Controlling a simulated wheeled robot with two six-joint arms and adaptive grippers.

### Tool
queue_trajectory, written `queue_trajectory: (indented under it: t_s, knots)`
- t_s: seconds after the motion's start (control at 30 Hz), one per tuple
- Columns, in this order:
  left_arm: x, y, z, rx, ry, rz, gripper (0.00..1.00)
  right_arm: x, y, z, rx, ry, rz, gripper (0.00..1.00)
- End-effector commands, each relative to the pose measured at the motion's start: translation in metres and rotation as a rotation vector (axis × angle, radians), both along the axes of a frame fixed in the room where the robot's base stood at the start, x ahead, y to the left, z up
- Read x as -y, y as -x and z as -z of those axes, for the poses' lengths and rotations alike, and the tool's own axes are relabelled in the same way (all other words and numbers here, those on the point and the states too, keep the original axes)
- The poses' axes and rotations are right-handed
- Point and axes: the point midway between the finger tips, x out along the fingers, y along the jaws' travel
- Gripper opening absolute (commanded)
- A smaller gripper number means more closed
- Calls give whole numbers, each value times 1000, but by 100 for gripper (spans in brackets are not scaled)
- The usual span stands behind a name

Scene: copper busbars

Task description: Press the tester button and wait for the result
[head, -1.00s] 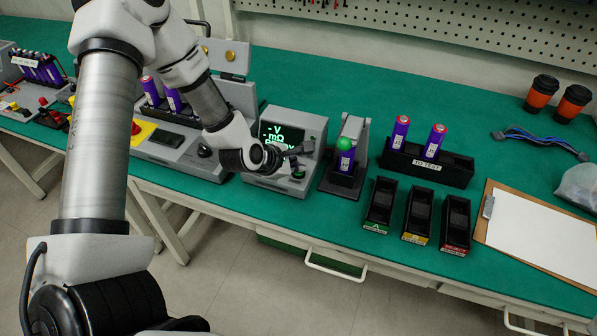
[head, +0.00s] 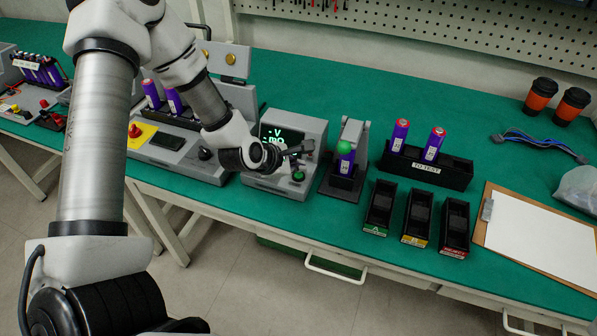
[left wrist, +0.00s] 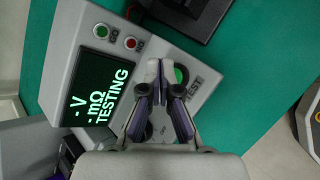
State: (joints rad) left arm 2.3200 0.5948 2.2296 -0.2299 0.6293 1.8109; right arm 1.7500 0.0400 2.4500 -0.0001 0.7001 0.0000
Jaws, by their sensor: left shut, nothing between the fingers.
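The grey tester (head: 315,130) stands on the green bench. Its screen (left wrist: 97,97) reads "-V, -mΩ, TESTING" in green in the left wrist view; in the head view my gripper hides part of it. The round green button (head: 298,176) sits on the tester's sloping front; it also shows in the left wrist view (left wrist: 182,75), right beside the fingertips. My left gripper (head: 303,149) is shut and empty over the tester front. Its exact gap to the button cannot be told. A purple cell (head: 343,165) stands in the fixture (head: 353,132) right of the tester. My right gripper is not in view.
Right of the fixture, a black "TO TEST" rack (head: 450,171) holds two purple cells. Three black bins (head: 379,208) stand in front of it. A clipboard (head: 540,240) lies at the right. Another grey device (head: 180,150) with cells stands left of the tester.

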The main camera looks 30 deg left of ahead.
Motion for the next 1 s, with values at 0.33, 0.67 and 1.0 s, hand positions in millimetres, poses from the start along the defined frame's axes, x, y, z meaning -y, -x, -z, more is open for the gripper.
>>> queue_trajectory:
  t_s: [0.33,0.67,1.0]
  knots:
    - [0,0,-3,1,0,0,0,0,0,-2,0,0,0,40]
    - [0,0,-36,2,0,-1,0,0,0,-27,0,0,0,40]
    - [0,0,-51,1,1,1,0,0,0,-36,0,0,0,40]
